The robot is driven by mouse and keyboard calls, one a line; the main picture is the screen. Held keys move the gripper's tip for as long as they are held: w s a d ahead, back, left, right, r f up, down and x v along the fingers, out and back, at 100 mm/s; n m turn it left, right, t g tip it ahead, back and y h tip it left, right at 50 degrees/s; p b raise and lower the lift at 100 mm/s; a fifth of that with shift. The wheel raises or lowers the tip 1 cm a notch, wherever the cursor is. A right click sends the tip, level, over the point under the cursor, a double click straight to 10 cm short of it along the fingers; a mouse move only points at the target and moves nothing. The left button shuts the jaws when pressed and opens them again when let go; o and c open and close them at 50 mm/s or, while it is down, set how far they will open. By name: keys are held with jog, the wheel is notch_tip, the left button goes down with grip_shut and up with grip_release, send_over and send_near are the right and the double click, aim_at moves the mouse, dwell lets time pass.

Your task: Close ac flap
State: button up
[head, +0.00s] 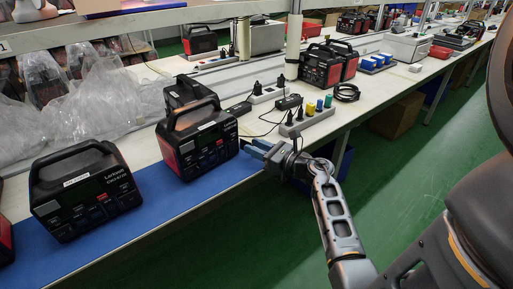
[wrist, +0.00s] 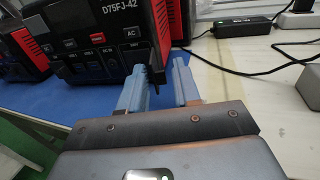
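A black and red power station (head: 203,146) stands upright on the blue mat, just left of my gripper (head: 262,150). In the wrist view its front panel (wrist: 98,38) shows the label D75FJ-42 and an AC button. A thin dark piece that looks like the AC flap (wrist: 157,78) sticks out at the panel's lower right. My gripper (wrist: 160,82) is open, with its two blue-grey fingers apart. The flap shows between the fingertips, nearer the left finger; I cannot tell whether they touch. The flap is too small to make out in the head view.
Another power station (head: 83,190) stands to the left on the blue mat (head: 150,205). A power strip (head: 307,121) with plugs and a black adapter (wrist: 243,26) with cables lie to the right. Green floor is free in front of the table.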

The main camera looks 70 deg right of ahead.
aim_at(242, 143)
grip_shut()
